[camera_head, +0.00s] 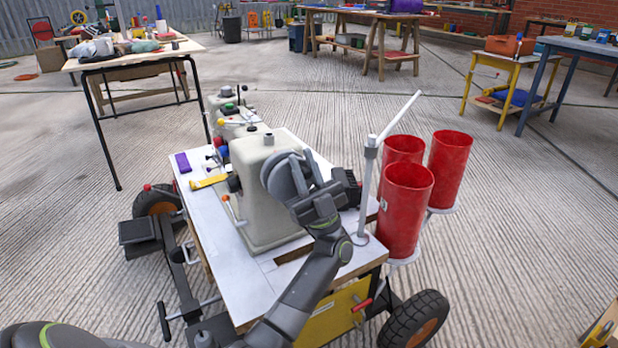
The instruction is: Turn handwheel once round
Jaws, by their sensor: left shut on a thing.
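A sewing machine with a large cream body (258,200) stands on a white-topped wheeled cart (232,272). The grey handwheel (277,178) is on the machine's right side, near the top. My left gripper (304,176) reaches up from the bottom of the view and is shut on the handwheel's rim. Its fingers and wrist hide part of the wheel and the machine's side. My right gripper is not in view.
Three red cylinders (405,210) stand to the right of my left gripper, beside an upright grey post (368,190) with a slanted bar. A purple block (183,162) and a yellow piece (208,182) lie on the cart's left. Surrounding concrete is mostly clear.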

